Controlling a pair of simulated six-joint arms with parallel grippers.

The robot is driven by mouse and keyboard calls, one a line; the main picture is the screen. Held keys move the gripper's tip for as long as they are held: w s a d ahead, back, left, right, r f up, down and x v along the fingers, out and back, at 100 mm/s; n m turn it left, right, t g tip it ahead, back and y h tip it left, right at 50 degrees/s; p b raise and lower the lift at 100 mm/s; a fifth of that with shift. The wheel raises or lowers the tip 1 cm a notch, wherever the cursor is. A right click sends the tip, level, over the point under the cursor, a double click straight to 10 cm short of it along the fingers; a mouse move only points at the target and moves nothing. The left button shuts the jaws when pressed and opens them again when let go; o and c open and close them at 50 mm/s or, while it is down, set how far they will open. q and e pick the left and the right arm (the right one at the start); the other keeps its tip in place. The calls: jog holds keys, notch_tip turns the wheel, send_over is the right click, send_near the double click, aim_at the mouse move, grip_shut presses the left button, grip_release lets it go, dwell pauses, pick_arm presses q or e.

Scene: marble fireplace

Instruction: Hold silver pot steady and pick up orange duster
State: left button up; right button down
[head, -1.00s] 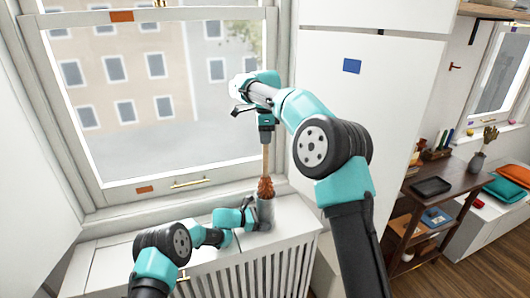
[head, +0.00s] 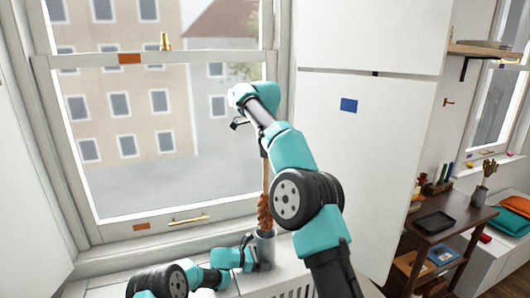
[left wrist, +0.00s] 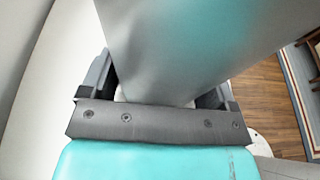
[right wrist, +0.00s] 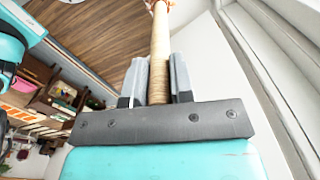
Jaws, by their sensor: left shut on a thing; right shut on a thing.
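The silver pot (head: 265,250) stands upright on the white radiator cover below the window. My left gripper (head: 256,253) is shut on it from the side; in the left wrist view the pot (left wrist: 185,45) fills the space between the fingers. The orange duster (head: 264,210) is upright above the pot, its fluffy head at the pot's mouth. I cannot tell whether its lower tip is still inside. My right gripper (head: 264,150) is shut on the duster's pale handle, which also shows between the fingers in the right wrist view (right wrist: 160,50).
The window with its brass handle (head: 188,220) is close behind the pot. A white cabinet (head: 350,160) rises just right of the duster. A brown shelf (head: 455,225) with a black tray (head: 435,219) stands further right.

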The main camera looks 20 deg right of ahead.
pick_arm(q)
jog(key=o, duration=0.6)
jog(key=shift+a, duration=0.1)
jog(key=v, duration=1.2)
jog(key=shift+s+r, duration=0.1)
